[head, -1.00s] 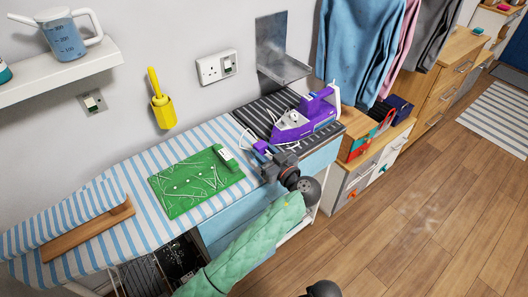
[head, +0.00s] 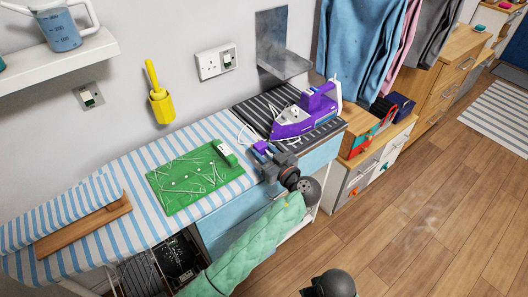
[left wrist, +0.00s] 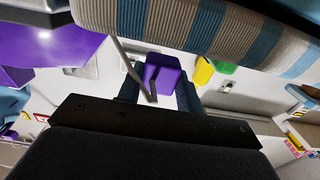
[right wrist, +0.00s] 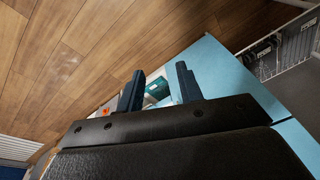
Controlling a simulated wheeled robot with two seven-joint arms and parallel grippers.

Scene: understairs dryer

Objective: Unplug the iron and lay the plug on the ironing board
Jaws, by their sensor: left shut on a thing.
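The purple iron (head: 305,112) rests on the dark ribbed right end of the ironing board. The board's blue-and-white striped top (head: 130,165) stretches left. My left gripper (head: 268,153) is shut on a small purple plug (head: 260,147) near the board's front edge, left of the iron. The plug also shows between the fingers in the left wrist view (left wrist: 162,74). A pale cord runs near it; whether the plug touches the board I cannot tell. My right gripper (right wrist: 160,90) is open and empty, low in front of the board; its fingers are hidden in the head view.
A green mat (head: 190,180) with pale cords and a green-and-white block (head: 225,153) lies on the board. A white wall socket (head: 215,62) is behind, with a yellow holder (head: 160,105) to its left. A wooden sleeve board (head: 85,225) lies left. Floor is clear at right.

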